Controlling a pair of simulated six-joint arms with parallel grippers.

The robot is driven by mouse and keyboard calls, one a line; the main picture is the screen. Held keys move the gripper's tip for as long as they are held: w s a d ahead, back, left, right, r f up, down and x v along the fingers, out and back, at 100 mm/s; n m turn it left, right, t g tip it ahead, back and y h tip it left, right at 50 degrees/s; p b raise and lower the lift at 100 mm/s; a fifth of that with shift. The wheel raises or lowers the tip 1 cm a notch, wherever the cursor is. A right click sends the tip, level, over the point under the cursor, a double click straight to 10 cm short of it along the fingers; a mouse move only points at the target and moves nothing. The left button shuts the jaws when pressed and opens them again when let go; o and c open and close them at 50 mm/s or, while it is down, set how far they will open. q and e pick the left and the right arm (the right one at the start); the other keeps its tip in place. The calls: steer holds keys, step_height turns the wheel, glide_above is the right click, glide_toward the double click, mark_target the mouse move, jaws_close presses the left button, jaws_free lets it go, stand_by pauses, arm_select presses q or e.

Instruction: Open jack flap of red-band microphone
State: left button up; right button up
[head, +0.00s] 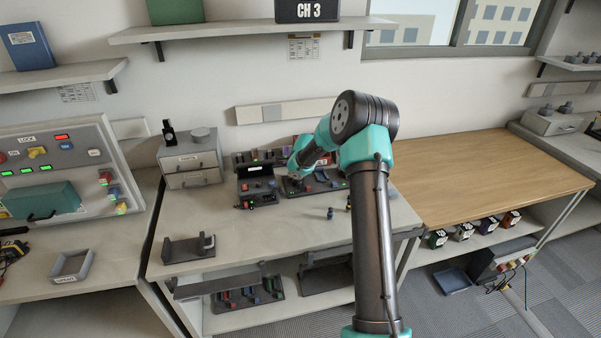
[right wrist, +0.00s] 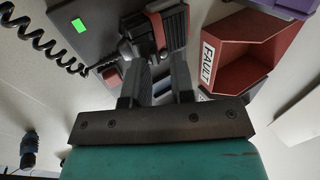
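In the right wrist view a dark hand microphone with a red band (right wrist: 157,30) is just beyond my right gripper (right wrist: 160,66). Its ribbed body lies to the right of the band and a dark rounded part to the left. My right gripper's two fingers look apart, with a gap between them, and the tips are close to the microphone's near end. I cannot tell whether they touch it. The jack flap is not clearly visible. In the head view my right gripper (head: 297,168) is over the radio gear at the back of the bench. My left gripper is not in view.
A red bin marked FAULT (right wrist: 245,50) stands right of the fingers, and a black coiled cord (right wrist: 38,38) hangs at left. The grey bench (head: 270,235) is mostly clear at the front, with a dark cradle (head: 188,248) at its left. The wooden table (head: 480,175) is bare.

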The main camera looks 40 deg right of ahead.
steer(key=shift+o, duration=0.7)
steer(key=shift+a+f, duration=0.15)
steer(key=shift+a, duration=0.1)
steer(key=shift+s+r, duration=0.1)
steer(key=shift+r, duration=0.2)
steer(key=v, duration=1.6)
steer(key=shift+r, duration=0.35)
